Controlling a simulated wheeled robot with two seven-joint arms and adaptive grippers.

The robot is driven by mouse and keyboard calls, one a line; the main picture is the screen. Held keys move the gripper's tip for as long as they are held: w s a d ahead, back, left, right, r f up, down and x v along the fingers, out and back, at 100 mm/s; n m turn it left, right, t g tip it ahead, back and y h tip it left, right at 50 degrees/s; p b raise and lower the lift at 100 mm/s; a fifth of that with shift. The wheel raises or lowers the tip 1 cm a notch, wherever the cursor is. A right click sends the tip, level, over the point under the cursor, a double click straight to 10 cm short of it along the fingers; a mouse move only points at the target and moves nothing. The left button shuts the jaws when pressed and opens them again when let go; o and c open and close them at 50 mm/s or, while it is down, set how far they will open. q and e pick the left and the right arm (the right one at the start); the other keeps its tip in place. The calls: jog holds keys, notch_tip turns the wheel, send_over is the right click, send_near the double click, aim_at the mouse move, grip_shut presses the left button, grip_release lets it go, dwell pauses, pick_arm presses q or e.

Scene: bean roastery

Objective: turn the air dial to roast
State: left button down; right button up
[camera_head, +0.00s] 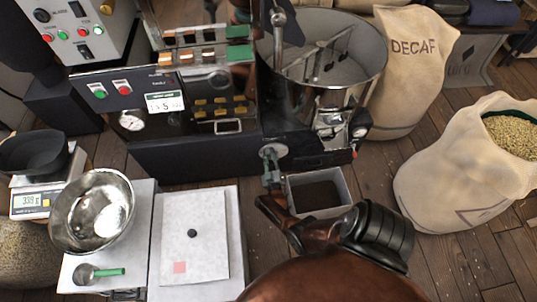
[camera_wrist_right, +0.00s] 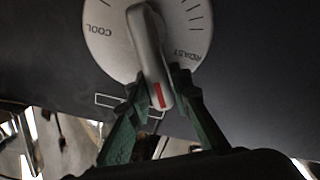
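The air dial (camera_head: 281,149) is on the lower front of the roaster. In the right wrist view its pale round plate (camera_wrist_right: 108,50) reads COOL at left and ROAST at right. Its grey bar handle (camera_wrist_right: 147,45) points down and slightly right, its red mark (camera_wrist_right: 158,95) at the low end, between the two words. My right gripper (camera_wrist_right: 158,83) has a green finger on each side of the handle, seemingly touching it. In the head view the right gripper (camera_head: 270,170) reaches the dial from below. My left gripper is not in view.
An open bin (camera_head: 343,182) of dark contents stands just right of my right gripper. The cooling drum (camera_head: 375,62) is above. A white table (camera_head: 235,205) with paper, a metal bowl (camera_head: 72,222) and a scale (camera_head: 28,202) are left. Sacks (camera_head: 425,190) stand right.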

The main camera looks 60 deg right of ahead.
jog(key=o, duration=0.4)
jog(key=v, duration=0.7)
jog(key=shift+s+a, duration=0.15)
jog(key=shift+a, duration=0.05)
dwell(0.5)
